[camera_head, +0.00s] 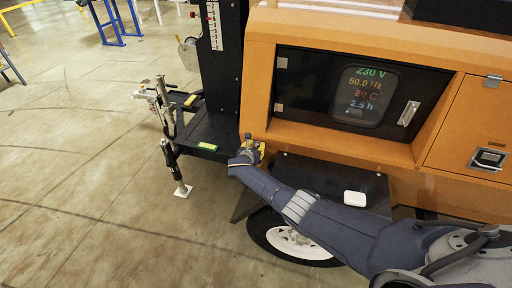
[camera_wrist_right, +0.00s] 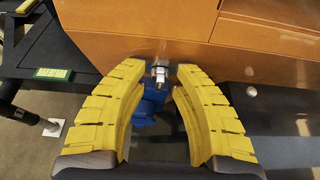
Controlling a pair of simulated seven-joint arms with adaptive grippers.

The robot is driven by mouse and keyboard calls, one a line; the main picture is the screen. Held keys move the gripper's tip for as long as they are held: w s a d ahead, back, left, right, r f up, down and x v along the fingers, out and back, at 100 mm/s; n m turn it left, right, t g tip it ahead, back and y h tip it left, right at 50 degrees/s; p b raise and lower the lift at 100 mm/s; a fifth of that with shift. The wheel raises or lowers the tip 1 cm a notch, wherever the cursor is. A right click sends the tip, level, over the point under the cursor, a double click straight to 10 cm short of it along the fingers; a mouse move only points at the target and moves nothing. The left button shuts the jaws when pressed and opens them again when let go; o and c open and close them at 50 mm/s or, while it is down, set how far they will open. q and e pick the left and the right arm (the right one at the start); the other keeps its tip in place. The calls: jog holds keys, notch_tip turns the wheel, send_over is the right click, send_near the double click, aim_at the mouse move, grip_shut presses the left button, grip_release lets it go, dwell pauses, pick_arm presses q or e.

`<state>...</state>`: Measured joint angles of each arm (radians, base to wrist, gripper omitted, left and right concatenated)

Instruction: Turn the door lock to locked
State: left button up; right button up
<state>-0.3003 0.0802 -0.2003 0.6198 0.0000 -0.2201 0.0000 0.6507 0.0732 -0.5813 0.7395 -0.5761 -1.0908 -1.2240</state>
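The orange cabinet's dark door (camera_head: 330,80) has a window with a lit display and a silver lock handle (camera_head: 408,113) at its right edge. A second silver latch (camera_head: 488,158) sits on the orange panel marked ENGINE. My right gripper (camera_head: 250,148) is at the cabinet's lower left corner, well left of both. In the right wrist view its yellow fingers (camera_wrist_right: 161,68) are apart. A silver fitting (camera_wrist_right: 160,73) shows between the fingertips, with a blue part (camera_wrist_right: 148,105) below it; I cannot tell whether the fingers touch them. My left gripper is not in view.
A black fender (camera_head: 330,180) with a white box (camera_head: 355,198) is over the wheel (camera_head: 290,242). My right arm crosses in front of them. A stabilizer leg (camera_head: 180,175) and a black mast (camera_head: 220,65) stand to the left. The floor at left is mostly open.

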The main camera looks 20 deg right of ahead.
grip_shut()
jog(key=shift+d+m+y, duration=0.15)
jog(key=shift+m+y, duration=0.15)
dwell(0.6)
jog(key=shift+s+d+t+y, duration=0.1)
jog(key=shift+t+y, duration=0.3)
jog(key=shift+t, duration=0.1)
jog(key=shift+s+d+m+t+y, duration=0.1)
jog(key=shift+d+m+t+y, duration=0.1)
jog(key=shift+m+t+y, duration=0.9)
jog(key=shift+o, duration=0.8)
grip_release()
jog(key=shift+f, duration=0.15)
jog(key=shift+s+a, duration=0.15)
